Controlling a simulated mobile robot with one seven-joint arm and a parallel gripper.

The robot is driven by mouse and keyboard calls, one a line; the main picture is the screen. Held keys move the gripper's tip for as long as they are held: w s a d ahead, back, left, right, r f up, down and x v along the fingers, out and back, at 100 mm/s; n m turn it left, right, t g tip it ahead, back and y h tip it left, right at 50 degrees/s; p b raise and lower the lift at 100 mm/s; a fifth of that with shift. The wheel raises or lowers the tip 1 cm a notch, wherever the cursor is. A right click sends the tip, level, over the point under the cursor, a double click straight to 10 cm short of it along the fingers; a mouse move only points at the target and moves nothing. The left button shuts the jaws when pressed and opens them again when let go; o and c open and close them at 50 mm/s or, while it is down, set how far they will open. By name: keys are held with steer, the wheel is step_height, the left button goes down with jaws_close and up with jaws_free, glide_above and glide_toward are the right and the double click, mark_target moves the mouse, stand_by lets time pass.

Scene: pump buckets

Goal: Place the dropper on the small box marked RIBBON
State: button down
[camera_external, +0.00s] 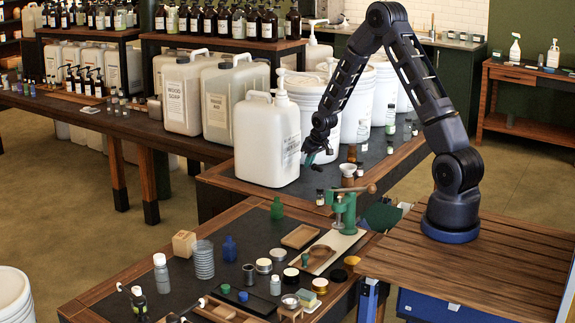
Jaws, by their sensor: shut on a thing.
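My gripper (317,150) is shut on a small dark green thing (310,158), held in the air in front of the white buckets and just right of the large white pump jug. The held thing is too small to tell for certain whether it is the dropper. A small beige box (184,243) stands on the near worktable, at its left part, well below and left of my gripper. Any marking on it is too small to read, so I cannot tell whether it is the RIBBON box. Its top looks bare.
The large white pump jug (267,140) stands left of my gripper. A green press (345,210) stands below it. A ribbed grey cylinder (204,260) and a blue bottle (229,249) stand right of the beige box. Several jars and trays crowd the near table.

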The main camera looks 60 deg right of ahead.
steer(key=w+a+m+g, duration=0.1)
steer(key=a+g, duration=0.1)
steer(key=a, duration=0.9)
steer(key=w+a+f+m+g+y, duration=0.1)
steer(key=w+a+m+g, duration=0.1)
steer(key=a, duration=1)
steer(key=w+a+f+m+g, duration=0.1)
steer(key=w+a, duration=0.1)
steer(key=a, duration=0.9)
steer(key=shift+a+m+g+y, duration=0.3)
steer(key=shift+a+m+g, duration=0.1)
steer(key=a+r+m+g+y, duration=0.3)
steer(key=a+m+y, duration=0.25)
steer(key=a, duration=0.85)
step_height(320, 180, up, 17)
steer(key=m+t+y, duration=0.2)
steer(key=m+y, duration=0.2)
steer(key=y, duration=0.5)
glide_above(186, 233)
step_height(186, 233, down, 20)
steer(key=shift+s+a+r, duration=0.1)
steer(key=shift+s, duration=0.05)
